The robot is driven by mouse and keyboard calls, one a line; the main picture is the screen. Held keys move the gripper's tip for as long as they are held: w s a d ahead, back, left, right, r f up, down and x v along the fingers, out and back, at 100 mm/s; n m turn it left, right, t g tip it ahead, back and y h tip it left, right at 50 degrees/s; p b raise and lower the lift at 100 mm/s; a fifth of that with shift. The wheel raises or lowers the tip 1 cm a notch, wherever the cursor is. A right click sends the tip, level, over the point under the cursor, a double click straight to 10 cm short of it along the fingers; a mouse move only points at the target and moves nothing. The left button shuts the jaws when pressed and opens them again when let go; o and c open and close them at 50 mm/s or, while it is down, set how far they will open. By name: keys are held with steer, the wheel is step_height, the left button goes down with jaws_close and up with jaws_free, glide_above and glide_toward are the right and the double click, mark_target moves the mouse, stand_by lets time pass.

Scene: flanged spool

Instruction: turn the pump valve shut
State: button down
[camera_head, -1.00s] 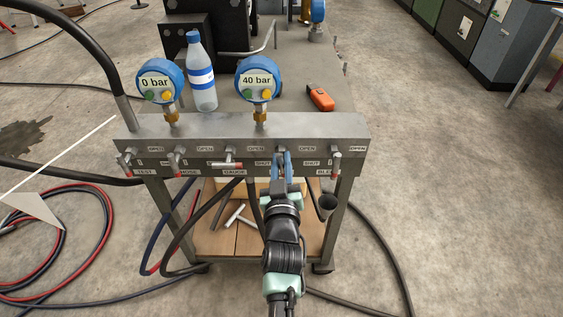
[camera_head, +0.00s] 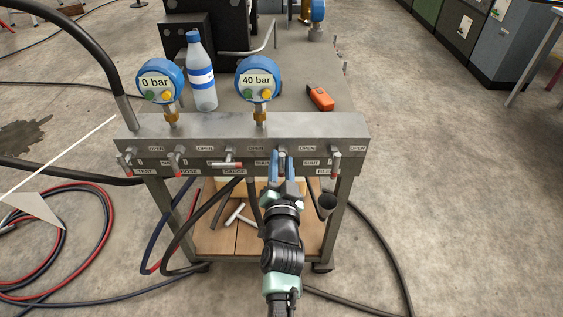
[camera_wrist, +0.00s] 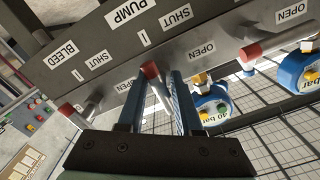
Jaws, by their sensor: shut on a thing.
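The pump valve's lever (camera_wrist: 150,70) is grey with a red tip, and in the wrist view it stands between my two fingers. The PUMP label (camera_wrist: 130,12) is on the grey panel above it, with a SHUT label (camera_wrist: 175,18) and an OPEN label (camera_wrist: 205,48) nearby. My gripper (camera_head: 282,155) is shut on this lever at the front of the manifold (camera_head: 330,125), right of centre in the head view. My fingers hide most of the valve there, so its exact angle is hard to tell.
The gauge valve lever (camera_head: 228,165) lies sideways just left of my gripper. The bleed valve lever (camera_head: 335,162) is close on the right. Two gauges read 0 bar (camera_head: 158,80) and 40 bar (camera_head: 256,80). A bottle (camera_head: 201,75) stands behind the manifold.

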steer(key=shift+r+m, duration=0.15)
steer(key=shift+m, duration=0.15)
steer(key=c, duration=0.8)
jaws_free()
steer(key=shift+c, duration=0.2)
steer(key=s+p, duration=0.4)
steer(key=s, duration=0.9)
steer(key=shift+w, duration=0.1)
